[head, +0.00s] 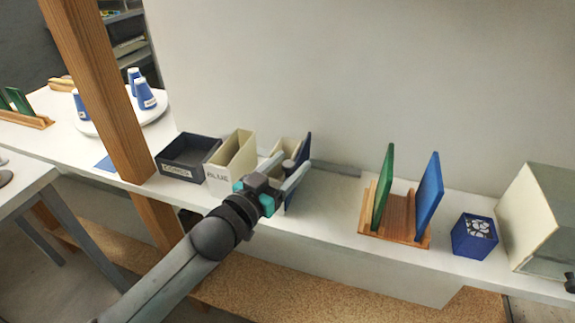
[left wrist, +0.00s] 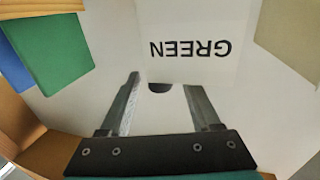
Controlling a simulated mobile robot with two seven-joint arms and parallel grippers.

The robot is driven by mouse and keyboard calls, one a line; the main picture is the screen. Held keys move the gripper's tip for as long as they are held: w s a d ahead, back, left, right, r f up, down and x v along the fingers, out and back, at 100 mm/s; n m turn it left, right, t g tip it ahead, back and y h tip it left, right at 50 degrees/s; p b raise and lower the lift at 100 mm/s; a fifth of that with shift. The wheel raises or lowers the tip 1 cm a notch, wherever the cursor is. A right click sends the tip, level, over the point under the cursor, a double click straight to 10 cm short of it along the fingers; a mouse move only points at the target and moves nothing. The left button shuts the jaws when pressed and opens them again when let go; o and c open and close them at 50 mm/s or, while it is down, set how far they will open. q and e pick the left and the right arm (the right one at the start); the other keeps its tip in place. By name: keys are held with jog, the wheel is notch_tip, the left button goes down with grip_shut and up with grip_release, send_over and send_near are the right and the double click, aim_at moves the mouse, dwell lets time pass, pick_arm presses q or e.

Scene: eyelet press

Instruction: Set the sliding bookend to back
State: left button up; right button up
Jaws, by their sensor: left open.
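I cannot tell for certain which part is the sliding bookend. In the head view a narrow dark blue upright panel (head: 306,148) and a small cream piece (head: 283,146) stand at my left gripper (head: 292,172), partly hidden by it. My left gripper is open. In the left wrist view its two fingers (left wrist: 166,92) point at a pale panel (left wrist: 205,72) marked "GREEN", upside down, with a dark half-round shape (left wrist: 160,87) between the fingertips. Whether they touch it I cannot tell. A grey strip (head: 337,168) lies along the shelf's back.
Left of the gripper stand a cream box (head: 232,155) and a dark tray (head: 188,157). To the right, a wooden rack (head: 400,218) holds green (head: 384,185) and blue (head: 429,195) boards, beside a blue box (head: 473,238). A wooden post (head: 95,90) stands at left.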

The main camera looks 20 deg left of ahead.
pick_arm(q)
jog(key=shift+c, duration=0.3)
grip_shut()
dwell(1.0)
